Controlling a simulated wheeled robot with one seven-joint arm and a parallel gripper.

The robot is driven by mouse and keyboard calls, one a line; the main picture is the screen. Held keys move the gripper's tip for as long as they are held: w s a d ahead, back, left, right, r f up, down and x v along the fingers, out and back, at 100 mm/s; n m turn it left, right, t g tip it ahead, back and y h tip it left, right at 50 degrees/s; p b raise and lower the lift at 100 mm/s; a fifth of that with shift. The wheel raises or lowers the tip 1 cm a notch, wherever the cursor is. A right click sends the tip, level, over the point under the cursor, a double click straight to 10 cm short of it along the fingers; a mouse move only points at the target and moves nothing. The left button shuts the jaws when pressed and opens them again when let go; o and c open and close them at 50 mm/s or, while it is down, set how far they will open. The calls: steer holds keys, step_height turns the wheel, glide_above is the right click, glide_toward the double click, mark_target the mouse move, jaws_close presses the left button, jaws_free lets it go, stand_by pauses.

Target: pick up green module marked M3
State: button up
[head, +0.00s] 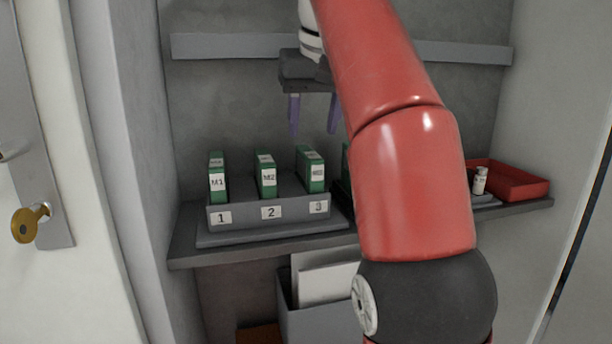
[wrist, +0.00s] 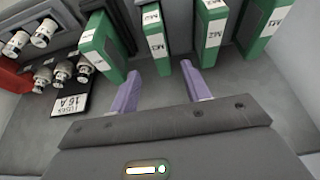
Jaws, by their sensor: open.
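Three green modules with white labels stand upright in a grey rack (head: 262,212) with slots numbered 1, 2 and 3. M1 (head: 217,165) is at slot 1 and M2 (head: 265,162) at slot 2. The slot 3 module (head: 311,158) has a label I cannot read clearly; by position it appears to be M3. It also shows in the wrist view (wrist: 160,52). My gripper (head: 313,128) is open and empty, pointing down above the slot 3 module. In the wrist view, its purple fingertips (wrist: 160,72) lie either side of that module's line, apart from it.
Another green module (wrist: 105,45) stands beyond the rack, mostly hidden by my arm in the head view. Walls close in the shelf; a grey bin (head: 310,322) is below.

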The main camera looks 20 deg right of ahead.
mark_target(309, 152)
steer(key=shift+b+x, duration=0.7)
steer(key=shift+x, duration=2.65)
steer(key=shift+s+a+f, duration=0.1)
steer(key=shift+s+f, duration=0.05)
steer(key=shift+f, duration=0.15)
jaws_close()
